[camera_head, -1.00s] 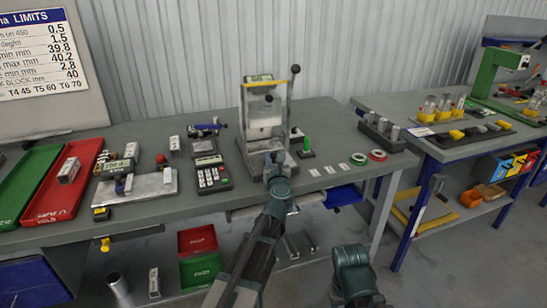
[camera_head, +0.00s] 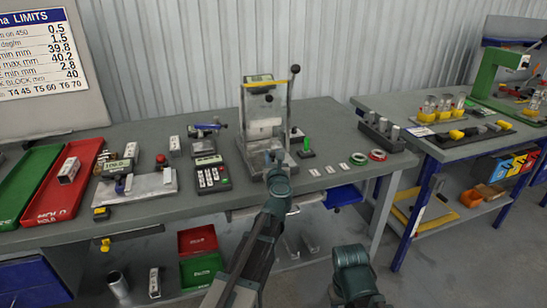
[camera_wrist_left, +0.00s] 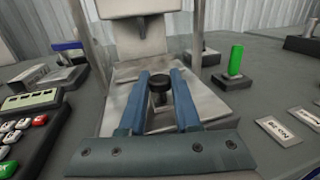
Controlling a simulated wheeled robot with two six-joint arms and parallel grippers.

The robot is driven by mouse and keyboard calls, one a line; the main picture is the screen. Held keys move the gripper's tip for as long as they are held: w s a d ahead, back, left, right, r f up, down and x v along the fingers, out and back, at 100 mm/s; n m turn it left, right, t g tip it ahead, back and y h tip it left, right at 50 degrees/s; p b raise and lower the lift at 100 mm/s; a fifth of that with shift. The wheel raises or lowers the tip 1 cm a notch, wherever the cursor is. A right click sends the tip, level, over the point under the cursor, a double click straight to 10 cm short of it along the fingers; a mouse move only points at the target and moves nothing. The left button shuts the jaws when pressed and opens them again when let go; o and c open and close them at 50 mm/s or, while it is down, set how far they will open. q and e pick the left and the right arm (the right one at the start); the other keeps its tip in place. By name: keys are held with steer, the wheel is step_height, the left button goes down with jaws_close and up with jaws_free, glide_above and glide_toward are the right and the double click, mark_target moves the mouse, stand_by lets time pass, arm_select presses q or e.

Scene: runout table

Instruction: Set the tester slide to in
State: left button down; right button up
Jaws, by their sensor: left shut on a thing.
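The tester (camera_head: 270,110) stands on the grey bench, with a clear guard on a frame and a pale slide plate (camera_wrist_left: 197,104) low in front. A black knob (camera_wrist_left: 158,86) stands up from the front of the slide. My left gripper (camera_head: 273,158) reaches in from the front, and its two blue fingers (camera_wrist_left: 160,92) are shut on the knob, one on each side. The gripper hides part of the slide in the head view.
A keypad device (camera_head: 211,174) stands left of the tester. Red (camera_head: 66,184) and green (camera_head: 27,182) trays lie at the far left.

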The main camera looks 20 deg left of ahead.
arm_select(q)
steer(key=x, duration=0.3)
steer(key=shift+s+a, duration=0.1)
steer(key=shift+a, duration=0.2)
steer(key=shift+r, duration=0.1)
steer(key=c, duration=0.6)
jaws_free()
steer(key=shift+s, duration=0.1)
steer(key=v, duration=1.3)
steer(key=shift+s+d, duration=0.15)
steer(key=shift+s, duration=0.2)
